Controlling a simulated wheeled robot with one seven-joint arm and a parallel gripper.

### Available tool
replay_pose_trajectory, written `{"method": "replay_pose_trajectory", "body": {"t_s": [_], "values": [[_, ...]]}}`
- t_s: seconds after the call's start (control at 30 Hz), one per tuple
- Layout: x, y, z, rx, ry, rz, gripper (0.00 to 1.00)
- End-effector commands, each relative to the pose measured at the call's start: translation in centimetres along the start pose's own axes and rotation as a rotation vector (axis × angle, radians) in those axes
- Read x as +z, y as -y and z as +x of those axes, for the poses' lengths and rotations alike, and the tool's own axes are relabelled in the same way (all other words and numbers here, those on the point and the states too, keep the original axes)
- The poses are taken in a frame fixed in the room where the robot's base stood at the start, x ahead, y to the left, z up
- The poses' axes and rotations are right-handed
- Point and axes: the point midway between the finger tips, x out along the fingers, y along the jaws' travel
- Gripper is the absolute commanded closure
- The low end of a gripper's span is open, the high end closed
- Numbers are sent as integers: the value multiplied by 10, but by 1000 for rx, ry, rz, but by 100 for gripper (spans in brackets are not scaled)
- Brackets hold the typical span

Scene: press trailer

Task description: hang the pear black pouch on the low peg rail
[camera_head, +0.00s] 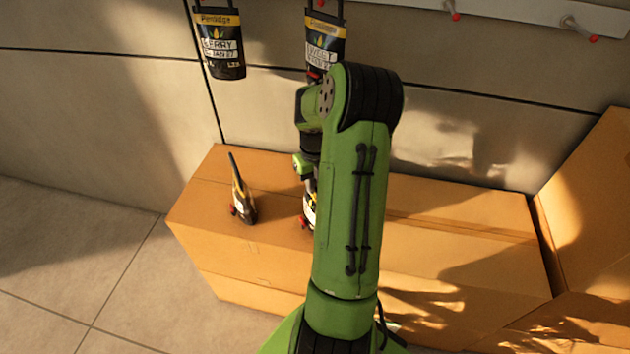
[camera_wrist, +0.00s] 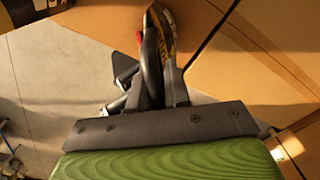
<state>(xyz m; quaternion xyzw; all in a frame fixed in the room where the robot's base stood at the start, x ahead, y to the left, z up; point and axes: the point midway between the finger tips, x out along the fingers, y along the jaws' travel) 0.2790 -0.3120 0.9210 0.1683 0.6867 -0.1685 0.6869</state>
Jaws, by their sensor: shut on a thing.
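My gripper (camera_head: 310,186) points down at the cardboard box top, partly hidden by my arm. In the wrist view its dark fingers (camera_wrist: 161,85) are shut on the upper part of a black pouch (camera_wrist: 164,32) with a yellow band and a red spot. In the head view that pouch (camera_head: 309,210) shows only as a sliver beside my arm, at the box top; I cannot tell whether it touches it. Its label cannot be read. A second black and yellow pouch (camera_head: 242,201) stands on the box to the left. A pale peg rail (camera_head: 510,10) with red-tipped pegs runs along the wall at upper right.
Two black pouches, one with a label ending in "ERRY" (camera_head: 222,45) and another (camera_head: 325,38), hang by straps on the wall at top left and centre. The cardboard box (camera_head: 440,215) fills the middle. Another box (camera_head: 595,190) stands at right. Floor (camera_head: 70,260) is clear at left.

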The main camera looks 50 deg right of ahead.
Motion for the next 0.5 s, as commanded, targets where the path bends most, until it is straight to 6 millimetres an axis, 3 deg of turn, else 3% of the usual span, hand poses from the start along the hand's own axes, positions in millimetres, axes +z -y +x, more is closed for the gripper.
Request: {"method": "replay_pose_trajectory", "body": {"t_s": [0.07, 0.1, 0.23, 0.5], "values": [[1, 0, 2, -1, 3, 0, 100], [0, 0, 3, 0, 0, 0, 77], [0, 0, 2, 0, 0, 0, 57], [0, 0, 2, 1, -1, 0, 57]]}}
